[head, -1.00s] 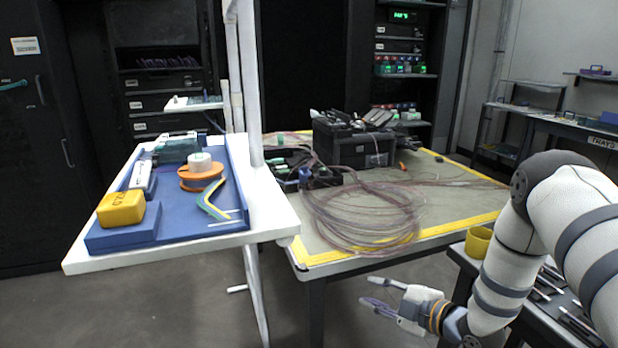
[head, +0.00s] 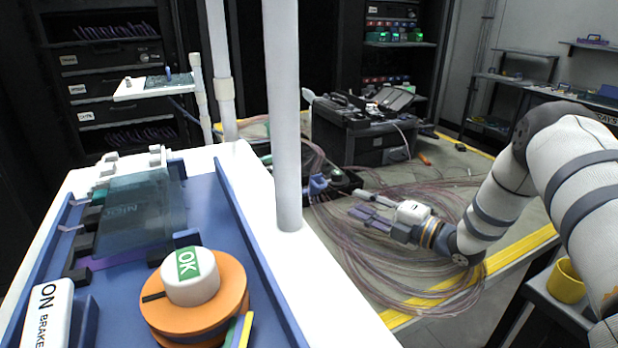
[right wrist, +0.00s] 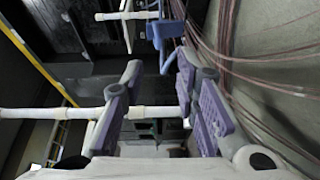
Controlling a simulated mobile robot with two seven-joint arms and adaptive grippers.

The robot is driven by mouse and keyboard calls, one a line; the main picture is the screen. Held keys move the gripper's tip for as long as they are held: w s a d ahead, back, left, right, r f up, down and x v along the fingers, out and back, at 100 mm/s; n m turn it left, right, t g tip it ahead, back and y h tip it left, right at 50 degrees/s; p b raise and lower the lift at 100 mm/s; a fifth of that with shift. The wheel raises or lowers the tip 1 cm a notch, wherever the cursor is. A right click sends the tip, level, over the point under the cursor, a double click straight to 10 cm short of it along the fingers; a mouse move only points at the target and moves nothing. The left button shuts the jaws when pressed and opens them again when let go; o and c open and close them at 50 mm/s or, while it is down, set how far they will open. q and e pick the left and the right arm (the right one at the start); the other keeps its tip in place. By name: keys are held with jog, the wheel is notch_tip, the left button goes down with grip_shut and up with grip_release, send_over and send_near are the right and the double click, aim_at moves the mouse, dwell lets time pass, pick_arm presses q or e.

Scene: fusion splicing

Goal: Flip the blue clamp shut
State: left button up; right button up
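A small blue clamp (head: 318,184) stands by the low black box at the near edge of the cable table, just right of the white post. It also shows in the right wrist view, as a blue block with a curved arm (right wrist: 163,32) ahead of the fingertips. My right gripper (head: 358,204) is over the cable coil, pointing left, close to the clamp and apparently apart from it. In the right wrist view its two purple-grey fingers (right wrist: 158,72) are spread with nothing between them. The clamp's exact position, raised or shut, is too small to tell. My left gripper is out of view.
A blue tray (head: 235,215) on a white board holds an orange reel (head: 222,305), an OK-marked cap and a clear-lidded device. A white post (head: 287,120) rises between it and the clamp. A black case (head: 365,135) stands behind the cable coil (head: 400,275).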

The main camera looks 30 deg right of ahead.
aim_at(318, 187)
jog(key=shift+a+b+x, duration=0.25)
jog(key=shift+b+x, duration=0.1)
jog(key=shift+x, duration=0.8)
jog(key=b+x, duration=0.1)
jog(key=x, duration=0.6)
jog(key=shift+w+f, duration=0.1)
jog(key=shift+f, duration=0.05)
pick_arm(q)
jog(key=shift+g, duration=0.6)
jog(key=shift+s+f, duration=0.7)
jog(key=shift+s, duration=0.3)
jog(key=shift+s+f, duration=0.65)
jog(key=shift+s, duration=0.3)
pick_arm(e)
jog(key=shift+w+a+r, duration=0.2)
jog(key=shift+w+r, duration=0.05)
jog(key=shift+w, duration=0.25)
grip_shut()
